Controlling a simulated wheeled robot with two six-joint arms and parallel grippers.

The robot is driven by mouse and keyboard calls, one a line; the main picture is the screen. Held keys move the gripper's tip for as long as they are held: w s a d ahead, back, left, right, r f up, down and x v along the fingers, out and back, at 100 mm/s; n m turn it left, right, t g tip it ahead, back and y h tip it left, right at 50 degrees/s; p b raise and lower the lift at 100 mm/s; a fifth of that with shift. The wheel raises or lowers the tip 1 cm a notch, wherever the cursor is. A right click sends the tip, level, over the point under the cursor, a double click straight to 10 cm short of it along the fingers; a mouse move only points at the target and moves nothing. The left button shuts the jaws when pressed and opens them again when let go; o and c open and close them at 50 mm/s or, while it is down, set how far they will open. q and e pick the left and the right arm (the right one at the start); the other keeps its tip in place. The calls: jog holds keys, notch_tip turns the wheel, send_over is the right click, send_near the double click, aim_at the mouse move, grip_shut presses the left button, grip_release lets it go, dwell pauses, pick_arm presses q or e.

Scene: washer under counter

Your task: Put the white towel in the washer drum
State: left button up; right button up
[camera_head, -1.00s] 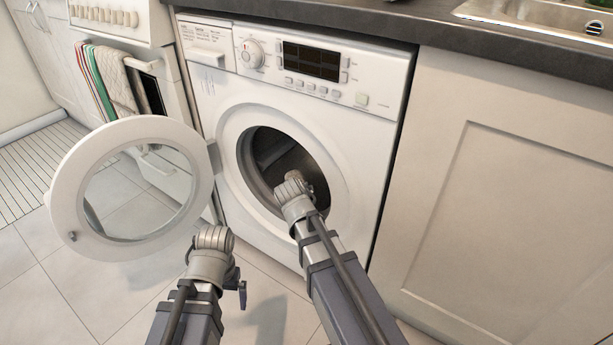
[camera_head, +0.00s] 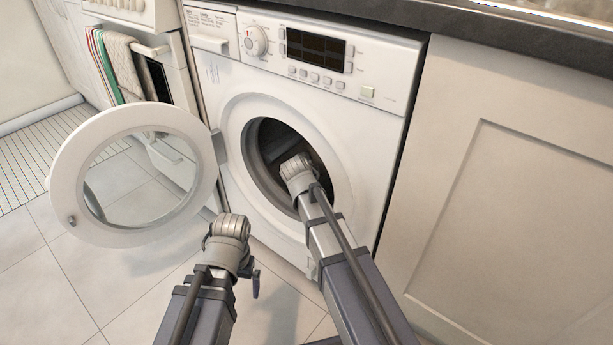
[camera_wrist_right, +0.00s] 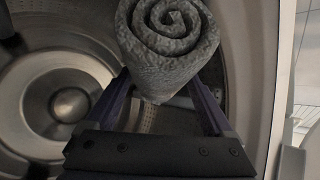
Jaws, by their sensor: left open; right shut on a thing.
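The washer drum (camera_head: 268,135) is open at the front of the white washer (camera_head: 375,125). My right arm reaches into its opening, and its wrist hides the right gripper in the head view. In the right wrist view my right gripper (camera_wrist_right: 163,103) is shut on the rolled towel (camera_wrist_right: 165,45), which looks grey in the shade. The towel is at the drum mouth, with the metal drum back (camera_wrist_right: 70,103) behind it. My left gripper (camera_head: 248,283) is open below the washer door, mostly hidden behind its own wrist, with only a small part of it showing.
The round washer door (camera_head: 68,175) stands swung open to the left, above and left of my left wrist. The dark counter edge (camera_head: 480,32) runs above the washer. A cabinet (camera_head: 520,190) closes off the right side. Tiled floor (camera_head: 50,290) is clear at the left.

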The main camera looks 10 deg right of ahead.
jog(key=shift+f+b, duration=0.6)
jog(key=o, duration=1.4)
jog(key=shift+c, duration=0.2)
jog(key=shift+r, duration=0.15)
jog(key=shift+r+p, duration=0.5)
jog(key=shift+p, duration=0.1)
jog(key=p+v, duration=0.8)
jog(key=v, duration=0.4)
